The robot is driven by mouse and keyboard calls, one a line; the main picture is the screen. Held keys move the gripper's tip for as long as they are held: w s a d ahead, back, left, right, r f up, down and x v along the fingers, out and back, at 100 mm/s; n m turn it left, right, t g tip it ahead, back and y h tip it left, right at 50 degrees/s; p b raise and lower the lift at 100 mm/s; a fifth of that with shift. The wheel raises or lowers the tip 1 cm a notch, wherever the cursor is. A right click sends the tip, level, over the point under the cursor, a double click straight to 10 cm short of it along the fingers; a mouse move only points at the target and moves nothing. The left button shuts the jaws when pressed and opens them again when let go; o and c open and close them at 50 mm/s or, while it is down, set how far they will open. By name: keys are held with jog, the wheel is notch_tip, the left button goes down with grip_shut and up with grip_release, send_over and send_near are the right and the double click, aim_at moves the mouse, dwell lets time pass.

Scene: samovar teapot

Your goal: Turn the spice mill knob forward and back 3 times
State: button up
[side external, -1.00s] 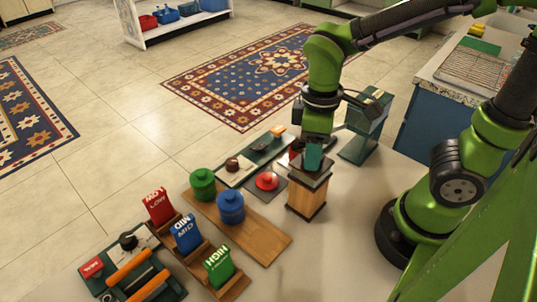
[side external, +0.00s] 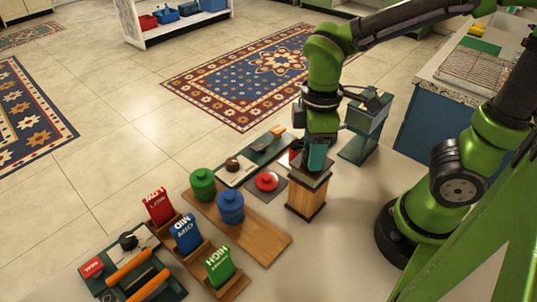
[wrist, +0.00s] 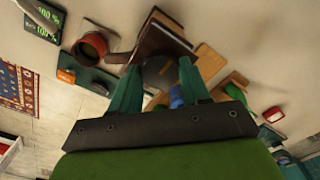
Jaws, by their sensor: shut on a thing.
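The spice mill (side external: 306,198) is a wooden block with a dark top, upright on the light table in the side view. My gripper (side external: 316,166) points straight down over its top, with green fingers at the knob. In the wrist view the mill's brown, square-edged top (wrist: 153,42) lies beyond the fingers. A dark round knob (wrist: 160,70) shows between the fingertips of my gripper (wrist: 161,74). The gripper is shut on the knob. In the side view the fingers hide the knob.
A red lidded piece (side external: 267,181) lies left of the mill. A wooden board (side external: 265,240) carries green (side external: 203,184) and blue (side external: 230,207) knobbed pieces. LOW, MID and HIGH cards (side external: 186,233) stand further left. A dark green stand (side external: 365,130) is close behind on the right.

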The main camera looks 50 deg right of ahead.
aim_at(307, 151)
jog(key=o, duration=1.1)
jog(key=shift+c, duration=0.2)
notch_tip(307, 151, up, 17)
jog(key=d+f+m+t+y, duration=0.2)
jog(key=d+f+m+t, duration=0.2)
jog(key=f+m+t, duration=0.3)
jog(key=m, duration=0.5)
jog(key=shift+d+f+m, duration=0.4)
